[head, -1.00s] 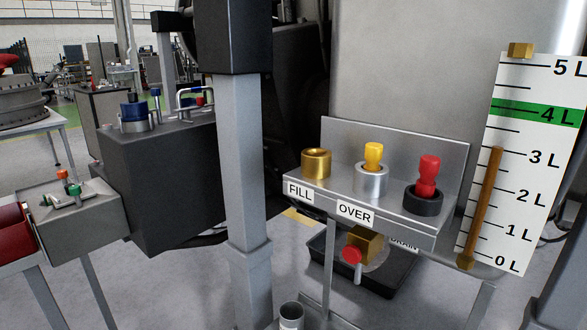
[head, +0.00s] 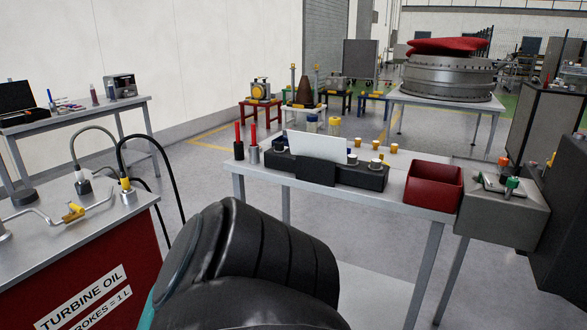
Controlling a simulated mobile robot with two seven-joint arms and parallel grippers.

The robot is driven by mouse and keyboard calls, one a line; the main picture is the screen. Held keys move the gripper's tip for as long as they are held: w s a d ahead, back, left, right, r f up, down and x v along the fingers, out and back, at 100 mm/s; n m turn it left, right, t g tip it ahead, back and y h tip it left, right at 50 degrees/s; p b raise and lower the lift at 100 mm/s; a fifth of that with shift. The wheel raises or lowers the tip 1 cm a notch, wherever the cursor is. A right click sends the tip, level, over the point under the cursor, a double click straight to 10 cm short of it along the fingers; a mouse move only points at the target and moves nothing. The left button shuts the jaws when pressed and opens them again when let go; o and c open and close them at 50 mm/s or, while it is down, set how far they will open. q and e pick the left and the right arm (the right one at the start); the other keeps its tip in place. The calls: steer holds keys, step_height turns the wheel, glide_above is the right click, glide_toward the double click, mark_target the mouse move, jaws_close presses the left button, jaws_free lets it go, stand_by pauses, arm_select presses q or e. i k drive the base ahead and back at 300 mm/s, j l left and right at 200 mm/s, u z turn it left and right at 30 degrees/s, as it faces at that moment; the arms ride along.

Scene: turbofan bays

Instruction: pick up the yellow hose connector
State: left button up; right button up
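A small yellow hose connector (head: 126,185) stands upright on the grey top of the red turbine oil cart (head: 105,285) at the left. It is at the lower end of a black hose (head: 122,150) and sits on or beside a pale metal base near the cart's right corner. Next to it on the left, another hose ends in a dark fitting with a silver base (head: 82,184). Neither of my grippers is in view.
A large dark rounded part, apparently my own arm, fills the bottom middle. A grey table (head: 405,190) holds a black rack (head: 360,176) and a red bin (head: 433,186). A yellow-gripped lever (head: 73,212) is on the cart. Floor shows between cart and table.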

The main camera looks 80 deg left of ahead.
mark_target(125, 182)
steer(key=u, duration=3.65)
steer(key=i+l+u, duration=0.1)
steer(key=u, duration=0.6)
steer(key=i+l+u, duration=0.2)
steer(key=l+u, duration=0.15)
steer(key=i+l+u, duration=0.15)
steer(key=l+u, duration=0.15)
steer(key=i+l, duration=0.1)
steer(key=l, duration=0.2)
steer(key=i+l+u, duration=0.15)
steer(key=l, duration=0.5)
